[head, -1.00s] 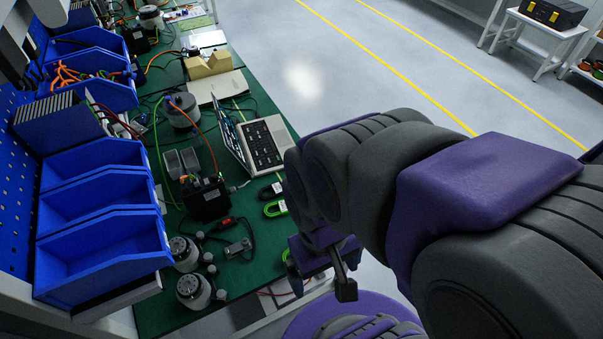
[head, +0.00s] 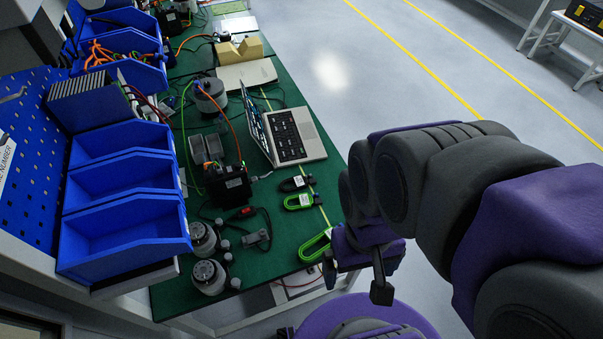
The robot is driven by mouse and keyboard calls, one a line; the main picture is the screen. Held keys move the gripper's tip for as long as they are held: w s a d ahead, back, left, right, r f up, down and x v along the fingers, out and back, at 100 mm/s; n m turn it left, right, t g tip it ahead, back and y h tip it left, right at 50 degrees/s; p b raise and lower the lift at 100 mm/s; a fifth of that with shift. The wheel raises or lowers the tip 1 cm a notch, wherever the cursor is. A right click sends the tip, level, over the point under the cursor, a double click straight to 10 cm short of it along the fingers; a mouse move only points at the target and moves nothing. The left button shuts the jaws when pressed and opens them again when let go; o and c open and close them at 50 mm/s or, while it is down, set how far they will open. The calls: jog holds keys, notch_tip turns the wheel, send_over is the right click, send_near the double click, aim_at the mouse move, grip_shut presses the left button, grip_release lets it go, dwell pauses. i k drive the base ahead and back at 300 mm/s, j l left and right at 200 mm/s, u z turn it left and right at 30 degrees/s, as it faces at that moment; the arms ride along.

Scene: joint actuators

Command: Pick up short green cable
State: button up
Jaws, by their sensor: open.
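A small coiled green cable (head: 299,201) with a white label lies on the green bench top, near its right edge and just in front of the laptop. A second, longer looped green cable (head: 316,246) lies closer to me at the bench edge, partly hidden behind my gripper. My gripper (head: 355,274) is open and appears empty. It is at the bench's right edge, right of and nearer than the small green cable, and close beside the longer one. One dark finger shows clearly; the other is mostly hidden.
A coiled black cable (head: 296,184) lies just behind the small green cable. An open laptop (head: 300,137) stands further back. Blue bins (head: 125,235), a black motor unit (head: 229,187) and round metal actuators (head: 208,276) fill the left. Open floor lies to the right.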

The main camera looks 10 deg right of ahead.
aim_at(305, 201)
jog(key=l+u, duration=0.9)
jog(key=k+l+u, duration=0.15)
jog(key=l+u, duration=0.3)
jog(key=k+l+u, duration=0.2)
jog(key=l+u, duration=0.5)
jog(key=i+l+u, duration=0.1)
jog(key=l+u, duration=0.2)
jog(key=l, duration=0.2)
jog(key=z, duration=0.7)
jog(key=k+j+z, duration=0.1)
jog(key=k+j, duration=0.05)
jog(key=j, duration=0.1)
